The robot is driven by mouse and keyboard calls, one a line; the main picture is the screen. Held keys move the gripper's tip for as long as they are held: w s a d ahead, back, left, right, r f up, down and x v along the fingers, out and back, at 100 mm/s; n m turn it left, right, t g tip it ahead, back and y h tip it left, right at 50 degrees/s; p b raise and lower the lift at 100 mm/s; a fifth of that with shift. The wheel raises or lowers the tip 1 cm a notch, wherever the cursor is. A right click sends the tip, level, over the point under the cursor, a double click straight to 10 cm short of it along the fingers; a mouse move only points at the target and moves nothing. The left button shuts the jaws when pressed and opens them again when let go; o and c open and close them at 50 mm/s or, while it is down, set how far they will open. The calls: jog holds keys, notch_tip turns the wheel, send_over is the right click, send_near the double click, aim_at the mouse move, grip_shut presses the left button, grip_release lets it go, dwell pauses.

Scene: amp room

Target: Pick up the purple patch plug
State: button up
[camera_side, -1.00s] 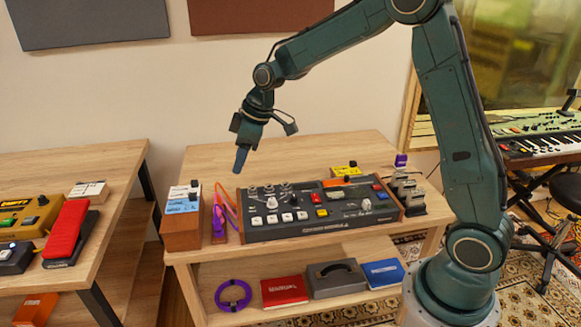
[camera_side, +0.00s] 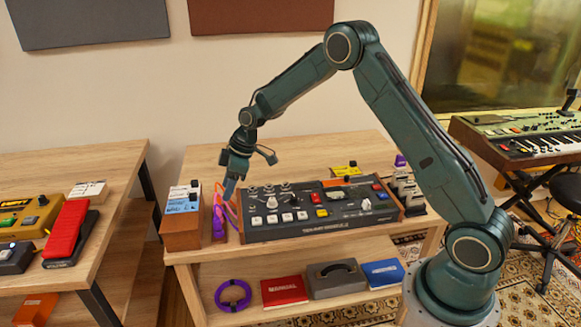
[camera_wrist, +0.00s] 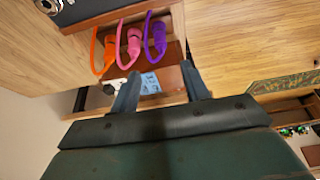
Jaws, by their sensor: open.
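The purple patch plug (camera_wrist: 159,38) stands in a row with a pink plug (camera_wrist: 134,46) and an orange plug (camera_wrist: 109,50) in the wrist view, each with a looped cable. In the side view the purple plug (camera_side: 217,220) is at the near end of the row, between a brown box and the mixer-like console. My gripper (camera_side: 229,198) is open and empty, pointing down over the plug row. In the wrist view its fingertips (camera_wrist: 160,82) are apart, with the purple plug beyond them, not between them.
The brown box with a blue label (camera_side: 181,215) stands close left of the plugs. The wide console (camera_side: 310,212) stands close right. A yellow box (camera_side: 344,171) is behind the console. The table's back (camera_side: 300,150) is mostly clear.

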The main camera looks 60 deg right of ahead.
aim_at(216, 219)
jog(key=shift+x, duration=3.95)
jog(key=shift+x, duration=2.6)
jog(key=shift+s, duration=0.15)
grip_shut()
